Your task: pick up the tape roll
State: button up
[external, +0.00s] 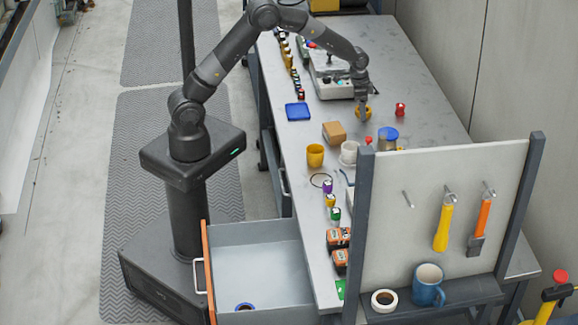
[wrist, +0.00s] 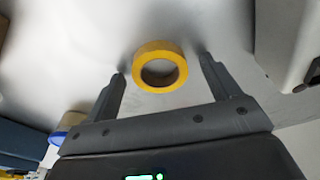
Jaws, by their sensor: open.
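A yellow tape roll (external: 369,112) is on the grey workbench, right under my gripper (external: 362,103), which partly hides it in the external view. In the wrist view the yellow tape roll (wrist: 143,53) shows as a full ring, between and slightly beyond the fingertips of my gripper (wrist: 162,67). The fingers are open, one on each side of the roll, with visible gaps. I cannot tell whether the fingertips are down at the roll's height. A blue-rimmed roll (external: 237,307) is in the open drawer.
A grey machine (external: 333,88) stands left of my gripper. A red item (external: 400,110) is to the right. A blue-lidded jar (external: 387,139), cardboard box (external: 334,133), yellow cup (external: 315,156) and white mug (external: 348,153) stand nearer. The bench's far right is clear.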

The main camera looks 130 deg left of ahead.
jog(key=shift+c, duration=0.3)
jog(key=c, duration=1)
jog(key=shift+r, duration=0.1)
